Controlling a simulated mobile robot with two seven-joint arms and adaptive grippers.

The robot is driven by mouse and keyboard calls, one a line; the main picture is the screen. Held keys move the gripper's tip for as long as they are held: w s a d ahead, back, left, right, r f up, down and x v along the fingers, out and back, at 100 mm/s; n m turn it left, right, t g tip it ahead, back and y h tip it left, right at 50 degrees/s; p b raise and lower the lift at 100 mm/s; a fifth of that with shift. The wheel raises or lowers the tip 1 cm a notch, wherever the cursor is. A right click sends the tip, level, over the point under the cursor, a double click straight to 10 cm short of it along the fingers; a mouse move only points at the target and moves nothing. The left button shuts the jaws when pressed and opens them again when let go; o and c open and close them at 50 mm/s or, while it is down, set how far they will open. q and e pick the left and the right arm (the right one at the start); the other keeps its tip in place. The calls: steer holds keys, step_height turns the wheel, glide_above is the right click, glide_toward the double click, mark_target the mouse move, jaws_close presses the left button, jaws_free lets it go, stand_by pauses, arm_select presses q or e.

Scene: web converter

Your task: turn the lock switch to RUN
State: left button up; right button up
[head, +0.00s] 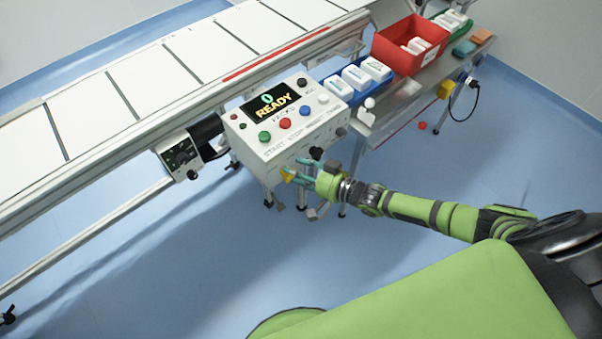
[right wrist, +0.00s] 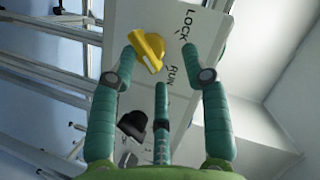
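The yellow lock switch (right wrist: 146,50) sits on the light side face of the control box, with the printed words LOCK and RUN beside it in the right wrist view. I cannot tell for sure which word its handle points to. In the head view the yellow switch (head: 287,176) shows at the box's lower front, partly hidden by the fingers. My right gripper (head: 296,170) is open at the switch. In the right wrist view the gripper (right wrist: 158,58) has its fingers spread, the switch between them and closer to the left fingertip. My left gripper is not in view.
The control box (head: 282,147) has a READY screen (head: 271,103) and several coloured buttons. A black knob (right wrist: 132,125) is close below the switch. A conveyor (head: 150,90) runs at left. A red bin (head: 410,45) and blue tray (head: 358,82) are at right.

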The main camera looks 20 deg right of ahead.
steer(key=shift+s+a+f, duration=0.1)
steer(key=shift+s+a, duration=0.05)
steer(key=shift+a, duration=0.05)
steer(key=v, duration=1.2)
steer(key=shift+d, duration=0.15)
steer(key=shift+f, duration=0.1)
steer(key=s+d+f+n+g+h, duration=0.1)
steer(key=s+d+f+h, duration=0.1)
steer(key=f, duration=0.5)
steer(key=s+d+f+g+h, duration=0.1)
steer(key=s+d+f+h, duration=0.1)
steer(key=f, duration=0.5)
steer(key=s+d+f+n+g+h, duration=0.1)
steer(key=s+d+f+h, duration=0.15)
steer(key=f, duration=0.45)
steer(key=s+a+f+n+g, duration=0.1)
steer(key=s+f, duration=0.3)
steer(key=s, duration=0.4)
steer(key=s+a+f+n+g+h, duration=0.1)
steer(key=s+a+f+g, duration=0.3)
steer(key=s, duration=0.5)
steer(key=s+a+f+g+h, duration=0.1)
steer(key=s+a+f+g, duration=0.2)
steer(key=s, duration=0.6)
step_height(320, 180, down, 3)
steer(key=shift+s+r+n, duration=0.15)
steer(key=shift+s+n, duration=0.05)
steer(key=shift+n, duration=0.2)
